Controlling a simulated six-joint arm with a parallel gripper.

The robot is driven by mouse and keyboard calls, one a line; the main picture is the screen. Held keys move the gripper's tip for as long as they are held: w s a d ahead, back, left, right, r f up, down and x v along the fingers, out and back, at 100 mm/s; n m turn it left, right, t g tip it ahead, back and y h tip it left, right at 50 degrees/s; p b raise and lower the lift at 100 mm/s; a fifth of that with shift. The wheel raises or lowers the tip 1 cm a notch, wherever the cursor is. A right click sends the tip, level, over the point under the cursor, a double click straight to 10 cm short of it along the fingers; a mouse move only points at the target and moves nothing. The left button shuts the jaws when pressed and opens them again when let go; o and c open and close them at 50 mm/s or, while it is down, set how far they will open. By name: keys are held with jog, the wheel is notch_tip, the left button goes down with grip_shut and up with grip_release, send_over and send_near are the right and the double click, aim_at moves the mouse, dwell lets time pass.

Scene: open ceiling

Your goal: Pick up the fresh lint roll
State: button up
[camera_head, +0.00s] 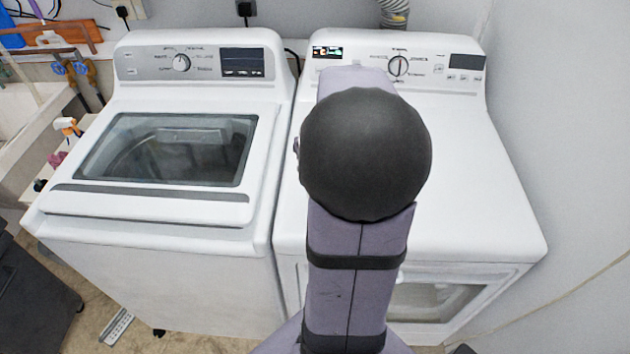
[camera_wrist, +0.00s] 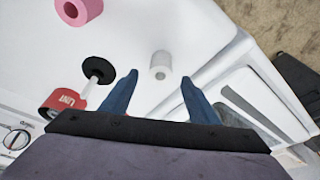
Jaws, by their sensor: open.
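In the wrist view a small white roll (camera_wrist: 160,67) stands on the white machine top, with a grey core hole showing at its end. A lint roller with a black handle (camera_wrist: 98,71) and a red roll marked LINT (camera_wrist: 62,100) lies to the left. I cannot tell from markings which roll is the fresh one. My gripper (camera_wrist: 159,77) is open, its two blue fingers either side of the white roll in the picture, with nothing held. In the head view my arm hides these objects.
The right-hand machine (camera_head: 480,190) has a control panel at its back and a clear right side. A washer (camera_head: 150,212) with a glass lid stands to its left, across a narrow gap. A wall (camera_head: 570,110) rises on the right.

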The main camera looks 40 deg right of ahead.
jog(key=shift+p+x, duration=0.5)
jog(key=shift+x, duration=0.9)
jog(key=shift+p+x, duration=0.7)
jog(key=shift+x, duration=1.6)
jog(key=shift+w, duration=0.2)
jog(key=c, duration=1.1)
